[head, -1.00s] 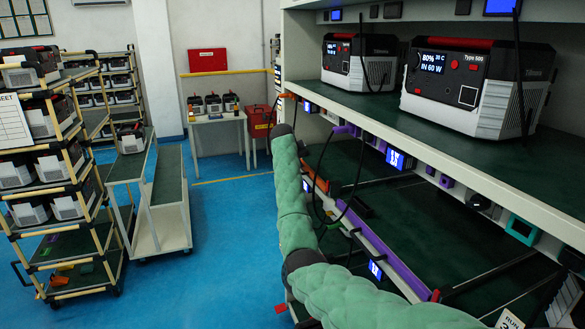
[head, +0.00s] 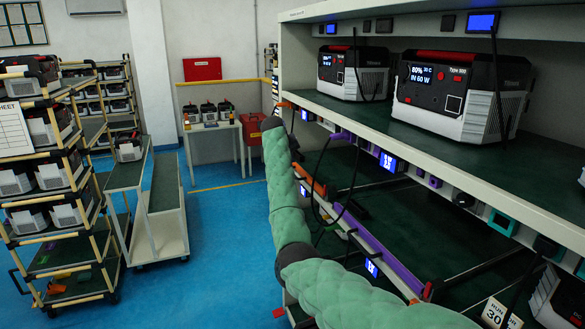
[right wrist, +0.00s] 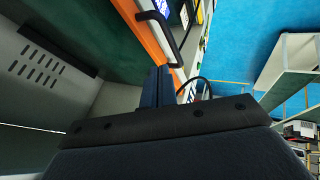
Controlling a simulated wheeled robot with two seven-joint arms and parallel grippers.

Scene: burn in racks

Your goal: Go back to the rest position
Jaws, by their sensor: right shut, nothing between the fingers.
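My right arm, in its green padded sleeve, reaches forward along the shelf rack in the head view. My right gripper (right wrist: 158,88) shows in the right wrist view, its dark fingers together and nothing between them. The fingers are close to an orange strip (right wrist: 152,42) with a black handle. I cannot tell whether they touch it. In the head view the gripper's fingers cannot be made out at the far end of the arm. My left gripper is out of view.
The rack's upper shelf (head: 395,130) at right bears two power stations, the nearer one (head: 460,90) marked Type 500. Black cables hang by its front edge. A trolley (head: 160,225) and a loaded rack (head: 75,270) stand at left. Blue floor lies free between them and my arm.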

